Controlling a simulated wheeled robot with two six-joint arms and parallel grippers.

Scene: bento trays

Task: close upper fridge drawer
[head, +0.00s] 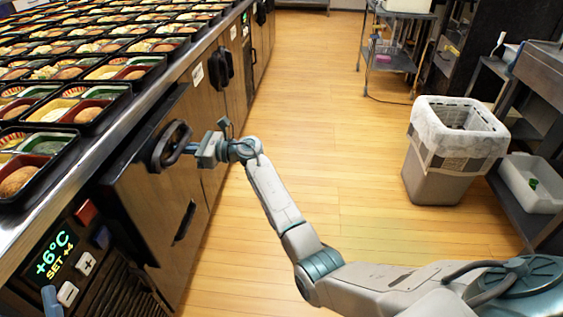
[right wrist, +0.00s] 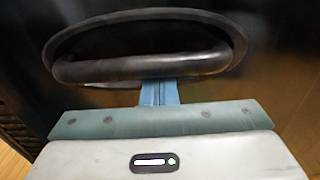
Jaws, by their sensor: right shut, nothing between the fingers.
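The upper fridge drawer (head: 150,205) is in the dark cabinet under the counter, at the left of the head view. Its front seems to stand out a little from the cabinet; I cannot tell how far. Its black oval handle (head: 172,145) is near the top of the front and fills the upper part of the right wrist view (right wrist: 140,68). My right gripper (head: 190,150) is shut and empty. Its blue fingers (right wrist: 160,93) point at the handle's lower bar and meet it in the picture; contact is unclear.
Many bento trays (head: 85,107) cover the counter above. A fridge control panel (head: 60,262) reading +6°C is beside the drawer. More cabinet fronts run away behind it. A lined bin (head: 435,180) and a metal shelf unit stand right. The wooden floor between is clear.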

